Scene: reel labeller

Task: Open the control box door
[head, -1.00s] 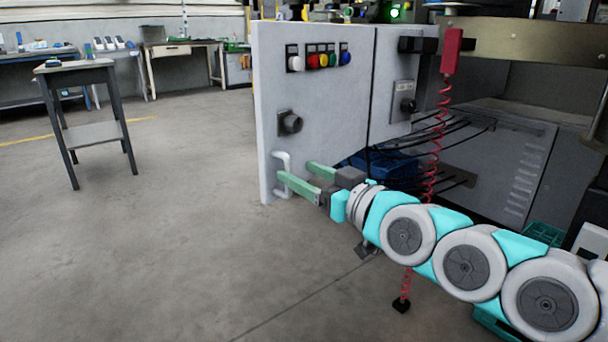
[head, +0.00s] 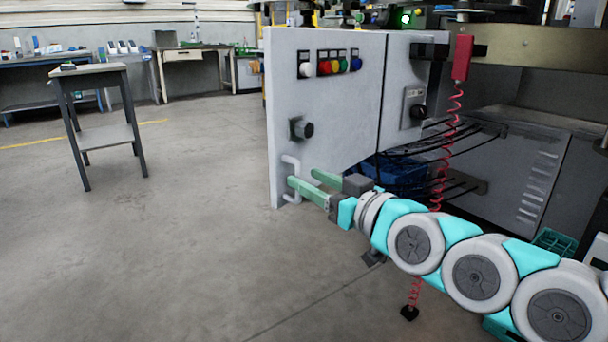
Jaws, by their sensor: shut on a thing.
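The control box door (head: 345,100) is a pale grey panel, with a row of coloured buttons (head: 330,65) at its top and a black knob (head: 301,129) at its left side. A pale, bent bar handle (head: 289,161) sits low near its left edge. My gripper (head: 301,178) has two green fingers at the lower part of the handle and is shut on it. The near finger hides some of the bar. I cannot tell from this view whether the door stands ajar.
A grey panel with a dark rotary switch (head: 418,111) adjoins the door on the right. A red coiled cable (head: 452,130) hangs in front of the machine. A small grey table (head: 100,72) stands at left. The floor left of the door is clear.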

